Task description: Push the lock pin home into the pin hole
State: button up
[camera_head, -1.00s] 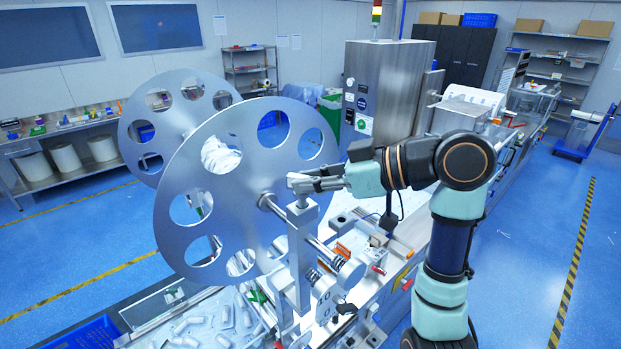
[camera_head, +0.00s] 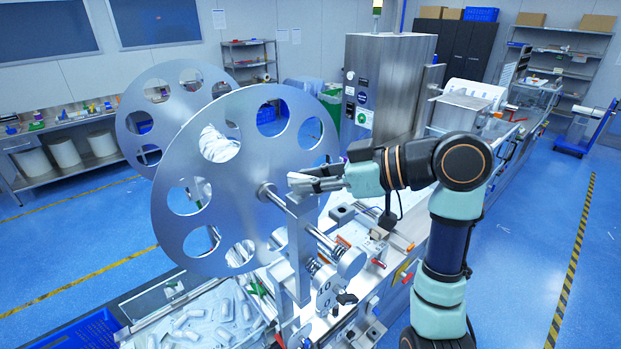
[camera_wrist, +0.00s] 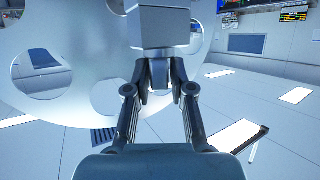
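My gripper (camera_head: 297,184) reaches in from the right, just above the top of an upright grey metal post (camera_head: 303,222) in front of the large reel. In the wrist view, the gripper's fingers (camera_wrist: 160,76) are drawn close together around a small grey piece, seemingly the lock pin (camera_wrist: 159,72). This piece meets the end of the square grey block (camera_wrist: 160,27), which looks like the post top. The fingers cover most of the pin. The pin hole cannot be made out, and how deep the pin sits is hidden.
A large silver reel (camera_head: 235,225) with round cutouts stands close to the left of the gripper, on a shaft (camera_head: 322,238). A second reel (camera_head: 130,125) is behind it. A tray of clear packs (camera_head: 195,325) lies below. The steel machine (camera_head: 385,75) stands behind.

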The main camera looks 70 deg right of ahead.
jog(key=shift+o, duration=1.4)
jog(key=v, duration=1.2)
